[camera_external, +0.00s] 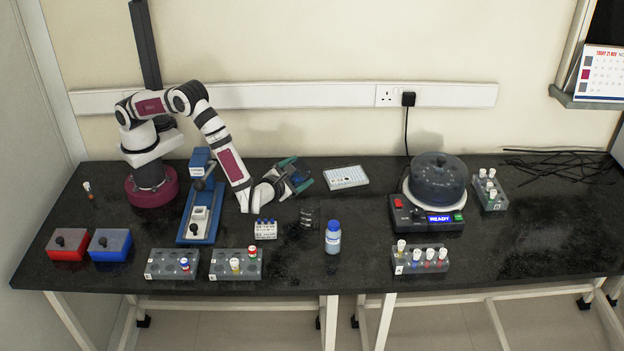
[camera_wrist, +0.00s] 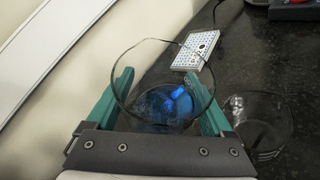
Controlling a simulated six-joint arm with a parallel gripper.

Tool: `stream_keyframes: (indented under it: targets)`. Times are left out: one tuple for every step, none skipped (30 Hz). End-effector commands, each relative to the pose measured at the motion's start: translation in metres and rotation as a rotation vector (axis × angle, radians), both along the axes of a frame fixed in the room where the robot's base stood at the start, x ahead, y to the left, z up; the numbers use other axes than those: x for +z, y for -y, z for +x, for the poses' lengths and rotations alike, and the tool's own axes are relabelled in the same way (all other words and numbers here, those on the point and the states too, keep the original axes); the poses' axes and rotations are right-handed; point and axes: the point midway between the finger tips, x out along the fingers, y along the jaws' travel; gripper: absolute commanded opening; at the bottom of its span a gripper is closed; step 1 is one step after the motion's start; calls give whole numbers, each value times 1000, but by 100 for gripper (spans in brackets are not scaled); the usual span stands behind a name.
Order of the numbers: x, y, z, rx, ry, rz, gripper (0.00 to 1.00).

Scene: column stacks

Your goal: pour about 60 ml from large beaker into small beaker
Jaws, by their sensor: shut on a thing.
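My gripper (camera_external: 295,174) is shut on the large beaker, a clear glass vessel with blue liquid low inside it. In the wrist view the large beaker (camera_wrist: 150,108) sits between the green fingers, its open rim facing the camera. The hand looks rolled, and the beaker seems tilted; the exact angle is hard to tell. The small beaker (camera_wrist: 262,122) stands on the bench, apart from the held beaker and to its right in the wrist view. It is clear, and I see no blue in it. In the external view it is faint against the black bench.
A white well plate (camera_external: 346,177) lies right of my gripper. A centrifuge (camera_external: 437,190) is farther right. Tube racks (camera_external: 172,264) line the front edge.

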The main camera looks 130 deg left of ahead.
Motion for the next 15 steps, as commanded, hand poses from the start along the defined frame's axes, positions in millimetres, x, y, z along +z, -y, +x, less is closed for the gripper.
stream_keyframes:
  targets:
    - [2,0,1,0,-36,6,17]
    - [3,0,1,0,-59,10,17]
    - [5,0,2,-1,-91,14,17]
    - [7,1,2,0,-114,18,17]
    - [8,1,3,0,-138,21,17]
    - [7,1,2,-1,-173,25,17]
    - [6,0,2,0,-195,29,17]
    - [5,0,2,0,-219,32,17]
    - [4,0,2,1,-250,37,17]
    - [3,0,2,1,-274,41,17]
    - [3,0,2,0,-279,42,17]
    - [3,0,2,1,-287,43,17]
    - [3,0,2,1,-294,44,17]
    - [4,0,2,1,-302,45,17]
    - [5,0,2,0,-311,47,17]
